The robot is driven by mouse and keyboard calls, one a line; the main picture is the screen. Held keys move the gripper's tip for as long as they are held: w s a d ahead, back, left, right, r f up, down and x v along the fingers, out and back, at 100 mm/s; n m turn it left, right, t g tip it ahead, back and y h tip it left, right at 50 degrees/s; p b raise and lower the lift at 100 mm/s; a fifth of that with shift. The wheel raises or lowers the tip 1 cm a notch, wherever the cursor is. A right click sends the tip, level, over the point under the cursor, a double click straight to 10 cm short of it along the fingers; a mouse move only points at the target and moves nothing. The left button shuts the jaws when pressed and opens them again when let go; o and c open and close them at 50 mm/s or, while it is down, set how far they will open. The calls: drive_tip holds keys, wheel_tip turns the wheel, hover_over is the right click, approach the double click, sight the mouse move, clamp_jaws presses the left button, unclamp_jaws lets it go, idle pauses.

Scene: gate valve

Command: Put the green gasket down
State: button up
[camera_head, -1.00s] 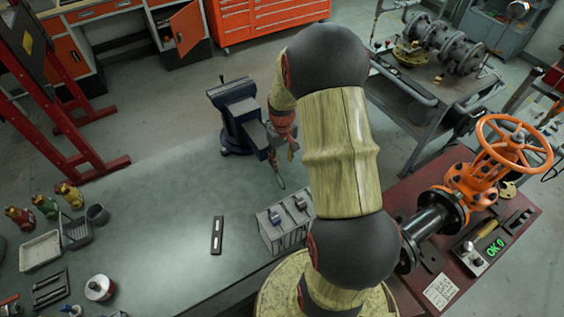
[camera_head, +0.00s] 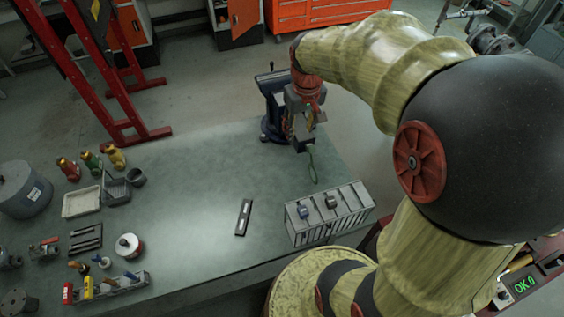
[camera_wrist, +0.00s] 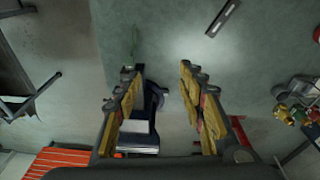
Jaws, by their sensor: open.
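The green gasket (camera_head: 313,164) is a thin green loop just below my fingertips in the head view, over the near right part of the bench. In the wrist view it shows as a faint thin green line (camera_wrist: 134,40) just beyond the left finger's tip. My gripper (camera_head: 303,147) points down beside the blue vise; its two fingers (camera_wrist: 158,72) stand wide apart in the wrist view, with nothing between them. I cannot tell whether the gasket touches a fingertip or lies free on the bench (camera_head: 200,195).
The blue vise (camera_head: 272,92) stands close behind my gripper. A grey divided box (camera_head: 330,212) with gauges is in front, and a small black level (camera_head: 243,217) lies left of it. Bottles, trays and tools crowd the bench's left side.

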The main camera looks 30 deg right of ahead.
drive_tip(key=s+a+r+n+t, duration=0.1)
drive_tip(key=s+a+r+t, duration=0.1)
drive_tip(key=s+a+r, duration=0.2)
drive_tip(key=s+a+r+t, duration=0.2)
drive_tip(key=s+a+r, duration=0.3)
drive_tip(key=s+a, duration=0.4)
drive_tip(key=a, duration=0.3)
drive_tip(key=shift+s+a+n+y, duration=0.2)
drive_tip(key=shift+s+n+y, duration=0.15)
drive_tip(key=shift+n+y, duration=0.05)
wheel_tip(320, 180, down, 9)
drive_tip(key=b, duration=0.9)
drive_tip(key=shift+f, duration=0.15)
drive_tip(key=shift+c, duration=0.9)
